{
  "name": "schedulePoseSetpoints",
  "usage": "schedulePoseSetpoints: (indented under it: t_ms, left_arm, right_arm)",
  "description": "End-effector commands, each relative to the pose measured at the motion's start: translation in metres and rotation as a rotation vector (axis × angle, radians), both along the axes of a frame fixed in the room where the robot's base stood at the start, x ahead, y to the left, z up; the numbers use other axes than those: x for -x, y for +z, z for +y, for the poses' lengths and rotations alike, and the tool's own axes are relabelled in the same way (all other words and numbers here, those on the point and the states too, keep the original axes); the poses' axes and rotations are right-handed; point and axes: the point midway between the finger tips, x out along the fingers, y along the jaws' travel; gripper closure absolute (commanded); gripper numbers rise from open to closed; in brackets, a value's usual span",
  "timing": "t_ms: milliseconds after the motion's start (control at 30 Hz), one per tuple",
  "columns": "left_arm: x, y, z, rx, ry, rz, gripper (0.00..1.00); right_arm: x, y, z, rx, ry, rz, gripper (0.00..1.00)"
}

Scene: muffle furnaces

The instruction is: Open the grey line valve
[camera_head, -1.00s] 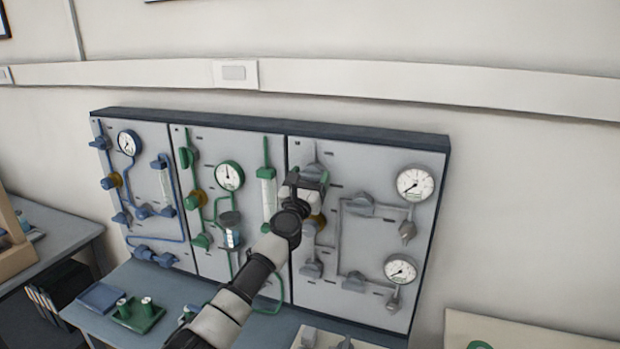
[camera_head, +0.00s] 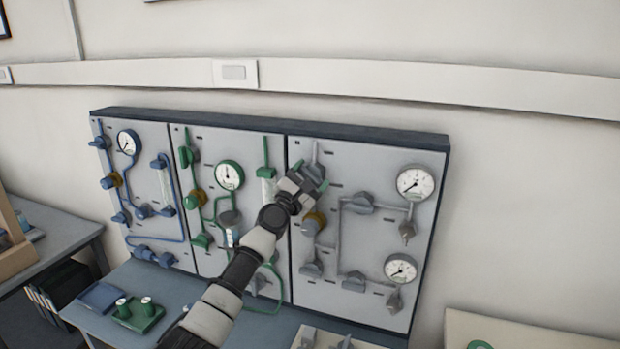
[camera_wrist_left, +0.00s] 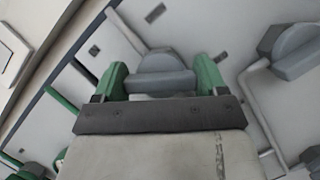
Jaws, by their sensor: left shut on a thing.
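The grey line valve (camera_wrist_left: 163,72) is a grey knob at the upper left of the grey panel (camera_head: 362,180). In the left wrist view it sits between the two green fingertips of my left gripper (camera_wrist_left: 162,80), which is shut on it. In the head view my left gripper (camera_head: 312,181) is at the panel's upper left and covers most of the knob. The knob's lower part is hidden behind the gripper body in the wrist view. My right gripper is not in view.
Below the gripper is a grey regulator with a yellow band (camera_head: 315,222). Two round gauges (camera_head: 416,183) (camera_head: 401,268) and more grey valves (camera_head: 358,203) are on the right. The green panel (camera_head: 213,158) and blue panel (camera_head: 146,146) stand left. A bench (camera_head: 195,292) runs below.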

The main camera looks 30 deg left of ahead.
Motion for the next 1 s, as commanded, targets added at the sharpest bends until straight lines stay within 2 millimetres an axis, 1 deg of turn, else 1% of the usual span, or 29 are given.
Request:
schedulePoseSetpoints:
  t_ms: [600, 800, 1000]
  left_arm:
    - [0.0000, 0.0000, -0.0005, -0.571, 0.000, 0.138, 0.51]
    - [-0.0001, 0.0000, -0.0007, -0.730, -0.001, 0.176, 0.51]
    - [-0.0001, -0.0009, -0.0009, -0.853, -0.002, 0.207, 0.51]
  right_arm:
    - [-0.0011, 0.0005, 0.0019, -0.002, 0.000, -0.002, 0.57]
    - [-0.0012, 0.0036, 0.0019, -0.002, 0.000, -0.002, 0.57]
    - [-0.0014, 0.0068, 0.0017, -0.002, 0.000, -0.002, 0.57]
